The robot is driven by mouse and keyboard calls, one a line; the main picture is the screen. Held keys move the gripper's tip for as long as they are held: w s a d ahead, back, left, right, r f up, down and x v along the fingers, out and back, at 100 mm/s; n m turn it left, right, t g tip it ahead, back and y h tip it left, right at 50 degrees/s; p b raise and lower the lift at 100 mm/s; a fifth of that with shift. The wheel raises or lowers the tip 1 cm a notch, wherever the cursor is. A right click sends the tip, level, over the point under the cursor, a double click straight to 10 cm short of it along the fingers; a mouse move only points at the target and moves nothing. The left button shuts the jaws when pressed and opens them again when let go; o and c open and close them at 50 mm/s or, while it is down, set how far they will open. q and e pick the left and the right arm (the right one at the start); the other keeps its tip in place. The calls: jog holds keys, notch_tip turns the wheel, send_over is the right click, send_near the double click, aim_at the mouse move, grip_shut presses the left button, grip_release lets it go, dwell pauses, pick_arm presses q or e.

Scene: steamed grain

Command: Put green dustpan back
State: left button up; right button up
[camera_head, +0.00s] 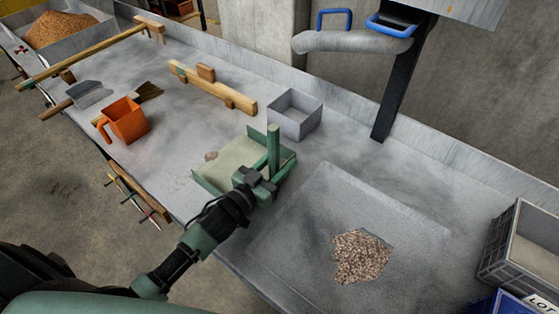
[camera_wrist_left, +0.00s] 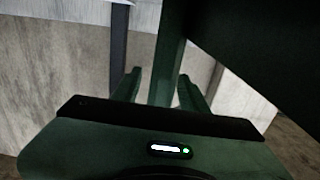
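The green dustpan (camera_head: 225,180) is on the metal table in the head view, left of the grain pile, with its handle (camera_head: 273,148) standing upright. My left gripper (camera_head: 266,178) is at the lower part of this handle. In the left wrist view the green handle (camera_wrist_left: 166,75) stands between the two fingers of my left gripper (camera_wrist_left: 158,88). A gap shows between the left finger and the handle; the right finger is close to it, and contact is unclear. The gripper looks open. My right gripper is not in view.
A grain pile (camera_head: 361,256) lies on a square sheet (camera_head: 290,240) at right. A grey open box (camera_head: 295,116) stands behind the dustpan. An orange jug (camera_head: 124,120), a brush (camera_head: 149,90), a grey scoop (camera_head: 88,95) and wooden bars (camera_head: 212,88) are left. A grey crate (camera_head: 522,250) is far right.

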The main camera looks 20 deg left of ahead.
pick_arm(q)
jog(key=b+v, duration=0.1)
jog(key=v, duration=1.1)
dwell(0.5)
